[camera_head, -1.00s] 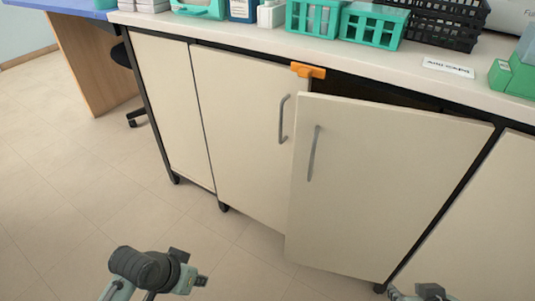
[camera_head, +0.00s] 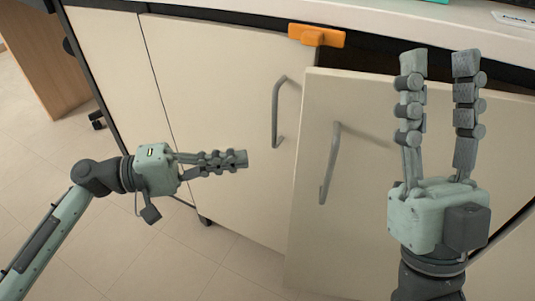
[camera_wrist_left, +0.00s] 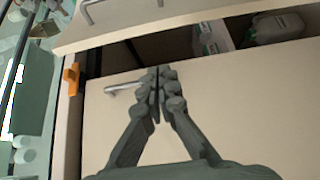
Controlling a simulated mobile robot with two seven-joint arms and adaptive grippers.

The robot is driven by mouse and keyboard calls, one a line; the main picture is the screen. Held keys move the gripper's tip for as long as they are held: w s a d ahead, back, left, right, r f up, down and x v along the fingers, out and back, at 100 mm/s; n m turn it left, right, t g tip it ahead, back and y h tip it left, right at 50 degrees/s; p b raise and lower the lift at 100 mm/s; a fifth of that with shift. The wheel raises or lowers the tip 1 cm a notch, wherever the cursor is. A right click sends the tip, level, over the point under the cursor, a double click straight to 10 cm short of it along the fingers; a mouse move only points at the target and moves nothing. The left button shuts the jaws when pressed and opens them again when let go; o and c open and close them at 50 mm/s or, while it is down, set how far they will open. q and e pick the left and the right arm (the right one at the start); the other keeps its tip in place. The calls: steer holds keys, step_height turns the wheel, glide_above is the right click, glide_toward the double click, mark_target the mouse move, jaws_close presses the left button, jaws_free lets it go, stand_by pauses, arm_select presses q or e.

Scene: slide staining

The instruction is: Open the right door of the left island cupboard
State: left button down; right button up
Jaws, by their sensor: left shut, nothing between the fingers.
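The right door (camera_head: 390,140) of the cupboard stands ajar, its handle edge swung out past the left door (camera_head: 215,85). Its grey bar handle (camera_head: 330,163) is free. The left door looks closed, with its own handle (camera_head: 277,112). An orange latch (camera_head: 317,36) sits above the gap between them. My left gripper (camera_head: 243,160) is shut and empty in front of the left door, left of both handles. My right gripper (camera_head: 440,62) is open and empty, pointing up in front of the right door. The left wrist view shows the shut left fingertips (camera_wrist_left: 157,75) beside the left door's handle (camera_wrist_left: 125,87).
The left wrist view shows the dark cupboard interior with a white-and-green box (camera_wrist_left: 212,38) and a pale container (camera_wrist_left: 275,27). The white countertop (camera_head: 400,22) runs above the doors. A wooden panel (camera_head: 38,60) stands far left. The floor (camera_head: 110,135) at left is clear.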

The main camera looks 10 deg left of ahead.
arm_select(q)
steer(key=s+d, duration=0.1)
steer(key=d, duration=0.8)
steer(key=shift+s, duration=0.3)
stand_by(0.3)
